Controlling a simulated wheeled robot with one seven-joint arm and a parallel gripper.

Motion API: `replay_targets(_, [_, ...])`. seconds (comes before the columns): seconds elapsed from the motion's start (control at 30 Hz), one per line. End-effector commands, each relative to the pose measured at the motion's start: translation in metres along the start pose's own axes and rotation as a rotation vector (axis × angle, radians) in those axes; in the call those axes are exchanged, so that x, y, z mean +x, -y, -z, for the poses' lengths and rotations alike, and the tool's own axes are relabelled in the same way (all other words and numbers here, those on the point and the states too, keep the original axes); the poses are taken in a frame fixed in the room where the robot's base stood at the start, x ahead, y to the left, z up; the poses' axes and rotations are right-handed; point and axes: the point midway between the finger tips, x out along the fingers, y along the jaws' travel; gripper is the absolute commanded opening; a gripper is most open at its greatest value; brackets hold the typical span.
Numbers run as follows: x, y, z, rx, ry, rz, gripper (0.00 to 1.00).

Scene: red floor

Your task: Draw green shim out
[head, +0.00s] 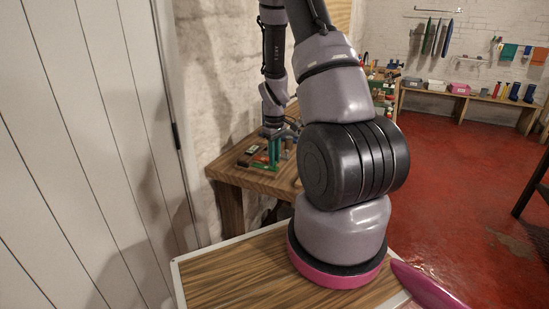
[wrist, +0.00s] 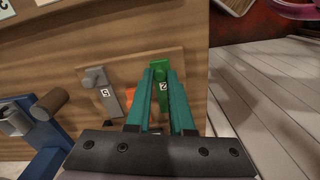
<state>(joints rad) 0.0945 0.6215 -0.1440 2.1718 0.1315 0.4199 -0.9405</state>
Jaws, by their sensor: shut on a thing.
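The green shim (wrist: 158,112) stands between my gripper's fingers in the wrist view, with a white number plate on it. Its green top shows between the fingertips. My gripper (wrist: 161,72), with long teal fingers, is shut on the green shim. How far the shim sits in the board below cannot be told. In the head view my gripper (head: 273,150) is over the wooden table, and the shim cannot be made out clearly there.
In the wrist view a grey numbered piece (wrist: 100,90) stands on the wooden board to the left. A small orange part (wrist: 123,95) shows beside the left finger. A blue item with a brown handle (wrist: 50,102) is further left. The wooden table (head: 240,178) stands by the wall.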

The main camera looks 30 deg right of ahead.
Motion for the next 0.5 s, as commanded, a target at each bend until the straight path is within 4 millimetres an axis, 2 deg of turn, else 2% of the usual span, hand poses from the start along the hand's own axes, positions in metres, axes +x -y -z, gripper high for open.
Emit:
replay_targets(0.2, [-0.0007, -0.0034, -0.0092, 0.001, -0.002, -0.001, 0.0])
replay_targets(0.43, [-0.0005, -0.0036, -0.0101, 0.001, 0.0, -0.001, 0.0])
replay_targets(0.47, [-0.0005, -0.0036, -0.0102, 0.002, 0.0, -0.001, 0.32])
replay_targets(0.5, [-0.0004, -0.0036, -0.0101, 0.002, 0.0, -0.001, 0.47])
